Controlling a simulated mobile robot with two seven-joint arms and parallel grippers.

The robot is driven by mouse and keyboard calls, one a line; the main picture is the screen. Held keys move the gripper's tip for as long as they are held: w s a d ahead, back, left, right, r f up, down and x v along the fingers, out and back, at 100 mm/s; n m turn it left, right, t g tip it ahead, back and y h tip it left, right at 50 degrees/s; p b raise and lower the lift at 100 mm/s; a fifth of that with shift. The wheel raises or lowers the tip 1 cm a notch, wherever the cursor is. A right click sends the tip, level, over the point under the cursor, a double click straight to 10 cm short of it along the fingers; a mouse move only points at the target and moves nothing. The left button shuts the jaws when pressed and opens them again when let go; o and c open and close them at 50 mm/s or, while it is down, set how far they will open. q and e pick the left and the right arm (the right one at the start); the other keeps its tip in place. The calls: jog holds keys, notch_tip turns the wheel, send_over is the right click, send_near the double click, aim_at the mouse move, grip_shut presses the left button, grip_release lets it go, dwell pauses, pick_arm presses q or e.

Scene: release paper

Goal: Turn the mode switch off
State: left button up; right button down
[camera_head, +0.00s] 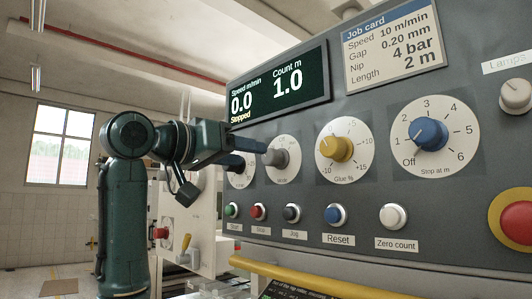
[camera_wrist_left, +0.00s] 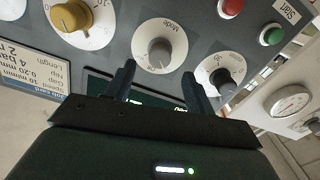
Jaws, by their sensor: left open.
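The mode switch is a grey knob (camera_head: 278,158) on a white round dial on the dark control panel. In the left wrist view the same knob (camera_wrist_left: 160,51) sits on a dial marked "Mode", seen upside down. Its other markings are too small to read and I cannot tell its setting. My left gripper (camera_head: 254,153) is at the panel, just left of the mode knob in the head view. In the left wrist view its fingers (camera_wrist_left: 158,69) are open and empty, with the tips near the dial's edge. Whether they touch anything I cannot tell. My right gripper is in neither view.
A yellow Glue % knob (camera_head: 336,148) and a blue Stop knob (camera_head: 430,133) are to the right. A black knob (camera_wrist_left: 222,81) is close to one finger. Push buttons, including a blue Reset (camera_head: 335,214), line up below. The display (camera_head: 280,88) reads "Stopped".

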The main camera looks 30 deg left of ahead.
aim_at(266, 157)
pick_arm(q)
jog(key=p+x, duration=0.1)
jog(key=x, duration=0.3)
jog(key=shift+w+d+r, duration=0.1)
jog(key=shift+w+d, duration=0.05)
jog(key=shift+w, duration=0.15)
jog(key=shift+x, duration=0.8)
jog(key=shift+c, duration=0.2)
jog(key=c, duration=0.9)
jog(key=shift+c, duration=0.2)
